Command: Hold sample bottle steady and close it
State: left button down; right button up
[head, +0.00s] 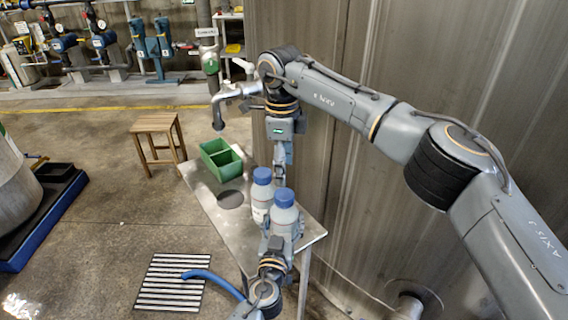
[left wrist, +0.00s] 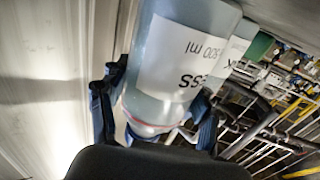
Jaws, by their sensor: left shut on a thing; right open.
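A clear sample bottle with a blue cap (head: 284,197) stands at the front of the metal table; the cap sits on its top, but how tightly I cannot tell. My left gripper (head: 280,238) is shut around this bottle low down. In the left wrist view, the fingers (left wrist: 157,108) flank the labelled bottle (left wrist: 185,55). A second blue-capped bottle (head: 260,202) stands just behind and to the left; part of it also shows in the left wrist view (left wrist: 236,48). My right gripper (head: 280,177) points down, open, beside the second bottle's cap, with its fingertips partly hidden.
The metal table (head: 236,235) has a dark round spot (head: 230,199) and a green divided bin (head: 221,160) at its far end. A tap (head: 236,92) is above the table's back. A steel wall (head: 390,200) closes the right side. A wooden stool (head: 157,125) stands left.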

aim_at(284, 193)
jog(key=shift+r+n, duration=0.15)
jog(key=shift+n, duration=0.95)
jog(key=shift+f, duration=4)
jog(key=c, duration=1.2)
jog(key=m, duration=1.3)
jog(key=o, duration=1.3)
jog(key=shift+c, duration=0.2)
